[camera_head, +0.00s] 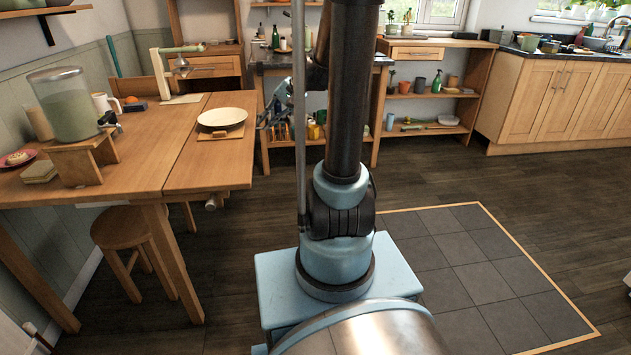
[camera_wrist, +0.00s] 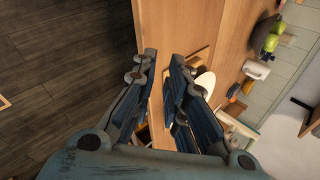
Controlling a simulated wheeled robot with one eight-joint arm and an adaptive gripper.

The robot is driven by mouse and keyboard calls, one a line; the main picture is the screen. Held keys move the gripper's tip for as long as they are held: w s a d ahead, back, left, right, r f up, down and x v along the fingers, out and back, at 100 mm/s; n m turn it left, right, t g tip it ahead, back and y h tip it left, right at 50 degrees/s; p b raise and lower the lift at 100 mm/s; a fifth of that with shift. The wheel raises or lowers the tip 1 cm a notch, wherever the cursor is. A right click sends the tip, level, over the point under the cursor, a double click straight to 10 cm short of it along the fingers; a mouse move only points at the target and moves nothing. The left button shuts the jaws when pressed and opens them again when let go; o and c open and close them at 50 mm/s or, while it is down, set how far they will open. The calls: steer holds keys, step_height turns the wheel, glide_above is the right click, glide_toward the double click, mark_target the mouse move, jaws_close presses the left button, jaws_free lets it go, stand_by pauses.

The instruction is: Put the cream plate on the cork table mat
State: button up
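The cream plate (camera_head: 222,116) lies near the right end of the wooden table in the head view. It appears flat over the cork table mat (camera_head: 236,133), whose near edge shows below it; whether it fully rests on it I cannot tell. My gripper (camera_head: 268,116) is just right of the plate and the table edge, apart from it. In the wrist view my gripper (camera_wrist: 163,60) has its two fingers apart with nothing between them. The plate (camera_wrist: 205,81) shows there partly hidden behind the right-hand finger.
A glass drink jar (camera_head: 66,105) on a wooden stand, a mug (camera_head: 102,103) and a pale lamp-like stand (camera_head: 178,72) are on the table (camera_head: 150,150) to the left. A stool (camera_head: 130,235) is under it. A shelf bench (camera_head: 425,95) stands behind. Floor at right is clear.

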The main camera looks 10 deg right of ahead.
steer(key=s+d+f+n+h, duration=0.1)
steer(key=s+d+f+h, duration=0.1)
steer(key=s, duration=0.6)
steer(key=s+d+f+n+h, duration=0.2)
steer(key=s+d+f+h, duration=0.1)
steer(key=s, duration=0.6)
steer(key=s+d+f+n+h, duration=0.2)
steer(key=s+d+f+h, duration=0.1)
steer(key=s, duration=0.6)
steer(key=shift+s+d+f+g, duration=0.15)
steer(key=shift+d+f+g, duration=0.4)
steer(key=shift+d, duration=0.6)
steer(key=shift+f, duration=0.1)
